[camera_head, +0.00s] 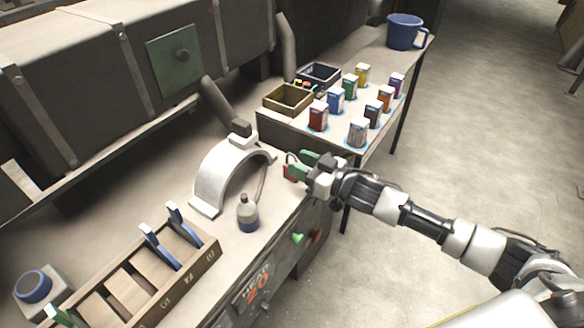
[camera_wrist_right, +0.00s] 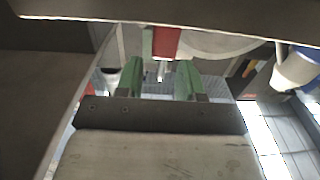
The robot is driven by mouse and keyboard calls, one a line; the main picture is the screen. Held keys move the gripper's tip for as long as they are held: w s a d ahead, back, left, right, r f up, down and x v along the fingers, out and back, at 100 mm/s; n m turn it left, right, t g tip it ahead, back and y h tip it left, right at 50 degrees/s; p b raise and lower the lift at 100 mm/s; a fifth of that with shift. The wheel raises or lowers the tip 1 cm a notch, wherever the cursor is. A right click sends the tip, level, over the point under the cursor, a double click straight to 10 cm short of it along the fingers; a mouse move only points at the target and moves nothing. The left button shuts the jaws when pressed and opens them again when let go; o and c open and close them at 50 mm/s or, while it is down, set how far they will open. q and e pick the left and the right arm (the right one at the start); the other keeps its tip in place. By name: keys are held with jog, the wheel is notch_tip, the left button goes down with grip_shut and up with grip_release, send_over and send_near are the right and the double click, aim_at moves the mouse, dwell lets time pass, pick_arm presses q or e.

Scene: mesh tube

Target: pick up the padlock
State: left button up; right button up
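The padlock (camera_head: 289,173) shows as a small red body with a thin dark loop above it, at the right end of the workbench. My right gripper (camera_head: 304,163) has green fingers and is beside it, partly covering it. In the right wrist view the red body of the padlock (camera_wrist_right: 166,42) appears near and beyond the tips of my right gripper (camera_wrist_right: 160,66). The two fingers stand apart with a gap between them. I cannot tell whether either finger touches the padlock. My left gripper is not in view.
A wooden rack (camera_head: 148,285) is at lower left. Behind, a side table (camera_head: 345,97) holds several small boxes, two bins and a blue mug (camera_head: 403,32). Open floor lies right.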

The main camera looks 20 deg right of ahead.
aim_at(292, 156)
jog(key=shift+x, duration=1.5)
jog(key=shift+s, duration=0.1)
grip_shut()
jog(key=shift+r, duration=0.1)
jog(key=shift+r, duration=0.6)
notch_tip(292, 156, up, 3)
jog(key=s+d+r, duration=0.6)
jog(key=s+d, duration=0.2)
jog(key=shift+d+r+b, duration=0.15)
jog(key=shift+r+b, duration=0.2)
